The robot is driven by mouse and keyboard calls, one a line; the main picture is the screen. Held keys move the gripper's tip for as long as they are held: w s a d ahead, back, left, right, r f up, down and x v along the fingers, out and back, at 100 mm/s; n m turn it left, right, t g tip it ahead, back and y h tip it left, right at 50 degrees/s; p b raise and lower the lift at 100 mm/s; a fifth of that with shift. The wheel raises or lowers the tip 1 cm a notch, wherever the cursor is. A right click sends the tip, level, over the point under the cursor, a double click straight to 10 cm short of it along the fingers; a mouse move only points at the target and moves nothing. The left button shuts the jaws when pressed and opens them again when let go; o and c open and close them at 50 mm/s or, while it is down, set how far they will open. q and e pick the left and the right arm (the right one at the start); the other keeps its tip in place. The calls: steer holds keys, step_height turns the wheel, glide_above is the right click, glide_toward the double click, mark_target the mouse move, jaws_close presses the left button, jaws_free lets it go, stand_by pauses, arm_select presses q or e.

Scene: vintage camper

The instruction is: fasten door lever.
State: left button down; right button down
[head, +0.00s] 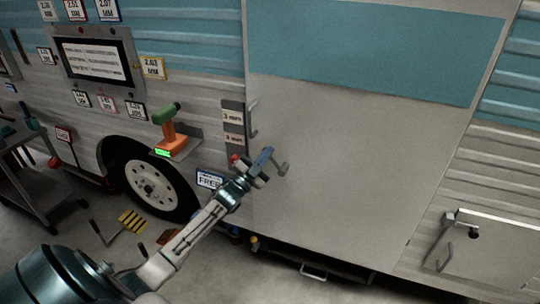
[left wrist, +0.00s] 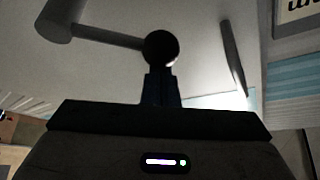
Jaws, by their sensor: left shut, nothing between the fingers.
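The door lever (head: 282,168) is a small grey bent handle low on the left side of the camper's large door (head: 350,150). In the left wrist view, the lever (left wrist: 105,38) shows as a bar running from a thick cylinder at upper left to a dark round knob. My left gripper (head: 266,156) is at the lever, its fingers shut and empty. In the left wrist view, the shut fingertips (left wrist: 160,84) lie just below the knob; I cannot tell whether they touch it. My right gripper is not in view.
A fixed grab handle (head: 252,119) stands above the lever at the door's left edge. An orange and green drill (head: 172,132) sits on a small shelf to the left. A wheel (head: 150,187) is below it. A metal cart (head: 35,165) stands far left.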

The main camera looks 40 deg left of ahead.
arm_select(q)
steer(key=a+f+n+y, duration=0.2)
steer(key=n+y, duration=0.3)
steer(key=n, duration=0.3)
steer(key=s+a+f+n+y, duration=0.1)
steer(key=a+f+n+y, duration=0.1)
steer(key=f+n+y, duration=0.3)
steer(key=shift+a+n+y, duration=0.4)
steer(key=shift+n+y, duration=0.3)
steer(key=shift+n, duration=1.5)
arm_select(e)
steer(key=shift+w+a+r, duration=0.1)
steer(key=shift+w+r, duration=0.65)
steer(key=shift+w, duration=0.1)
arm_select(q)
steer(key=shift+s, duration=0.1)
